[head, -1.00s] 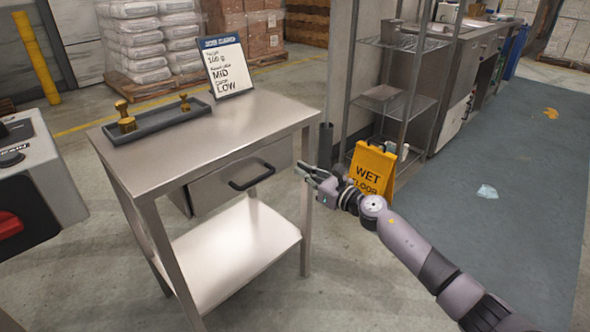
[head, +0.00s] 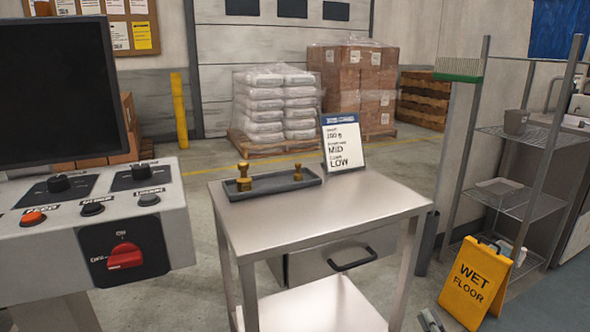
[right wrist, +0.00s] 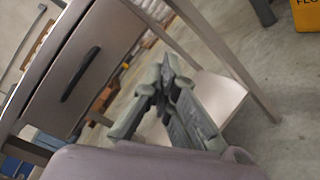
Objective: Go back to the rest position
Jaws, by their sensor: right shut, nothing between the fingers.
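My right gripper (head: 432,320) shows only in part at the bottom edge of the head view, to the right of the steel table (head: 330,215). In the right wrist view the right gripper (right wrist: 166,82) has its fingers closed together with nothing between them. Behind it there are the table's drawer (right wrist: 78,62) with a dark handle and the pale lower shelf (right wrist: 216,95). The fingers look apart from the table. My left gripper is in neither view.
A yellow wet floor sign (head: 474,284) stands right of the table, by a wire shelf rack (head: 520,203). On the table are a dark tray (head: 290,188) with two brass weights and a sign card (head: 342,143). A control console (head: 95,215) stands at left.

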